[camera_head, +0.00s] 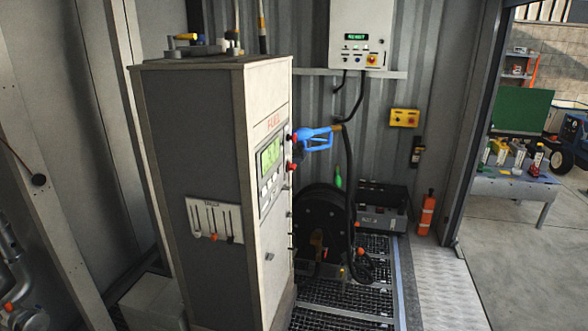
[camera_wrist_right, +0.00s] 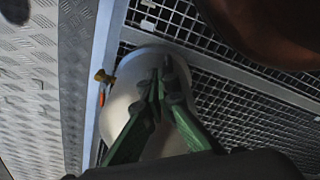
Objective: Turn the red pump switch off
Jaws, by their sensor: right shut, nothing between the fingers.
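No gripper shows in the head view. In the right wrist view my right gripper (camera_wrist_right: 163,84) has green fingers with dark tips, which meet with nothing between them. A pale rounded surface lies behind them. In the head view a grey fuel pump cabinet (camera_head: 190,130) stands at centre left with a green display. A blue nozzle (camera_head: 314,138) hangs at its right side. Small red parts show on its right edge, one a red knob (camera_head: 291,167). A white control box (camera_head: 360,35) on the back wall has a red control on a yellow plate (camera_head: 372,59). I cannot tell which is the pump switch or its position.
A yellow box (camera_head: 404,117) with a small red button is on the back wall. A black hose reel (camera_head: 318,215) stands beside the cabinet on floor grating (camera_head: 345,298). A red extinguisher (camera_head: 426,214) stands near the doorway. A table (camera_head: 505,184) is outside at right.

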